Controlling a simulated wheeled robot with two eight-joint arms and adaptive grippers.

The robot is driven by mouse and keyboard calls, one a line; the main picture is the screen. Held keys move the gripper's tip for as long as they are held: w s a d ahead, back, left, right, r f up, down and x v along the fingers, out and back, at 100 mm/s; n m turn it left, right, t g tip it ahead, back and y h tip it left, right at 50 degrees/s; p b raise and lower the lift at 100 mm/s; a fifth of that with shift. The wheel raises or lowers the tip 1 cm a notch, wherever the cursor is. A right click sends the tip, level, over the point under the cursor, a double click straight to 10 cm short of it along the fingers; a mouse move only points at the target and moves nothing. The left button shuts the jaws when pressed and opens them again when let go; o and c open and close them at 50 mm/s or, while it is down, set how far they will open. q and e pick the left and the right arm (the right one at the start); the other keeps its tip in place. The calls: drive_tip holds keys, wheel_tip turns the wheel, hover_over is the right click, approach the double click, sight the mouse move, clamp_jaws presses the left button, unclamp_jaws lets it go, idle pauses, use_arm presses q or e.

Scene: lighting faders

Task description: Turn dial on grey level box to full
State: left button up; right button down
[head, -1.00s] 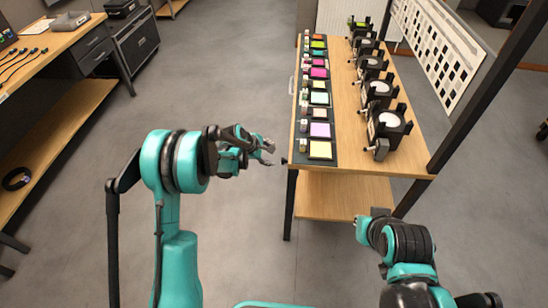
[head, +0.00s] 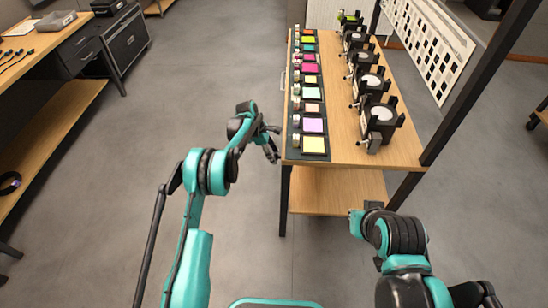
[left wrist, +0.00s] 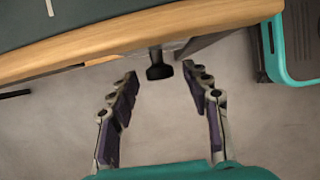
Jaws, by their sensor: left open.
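No box that I can surely name the grey level box shows. My left gripper (head: 273,147) is by the near left corner of the table in the head view.
The wooden table (head: 350,152) carries a dark strip with several coloured squares (head: 313,125) and a row of black holders with pale discs (head: 380,113). A lower shelf (head: 340,188) is below. A dark post rises at its right. The floor left of the table is clear.

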use_arm(q)
drive_tip(key=shift+d+f, duration=0.15)
drive_tip(key=shift+f, duration=0.25)
clamp_jaws()
drive_tip(key=shift+s+t, duration=0.1)
drive_tip(key=shift+t, duration=0.2)
drive_tip(key=t, duration=0.2)
drive_tip(key=m+t, duration=0.1)
drive_tip(key=t, duration=0.2)
drive_tip(key=s+m+t, duration=0.1)
drive_tip(key=t, duration=0.2)
drive_tip(key=shift+f, duration=0.25)
idle(0.4)
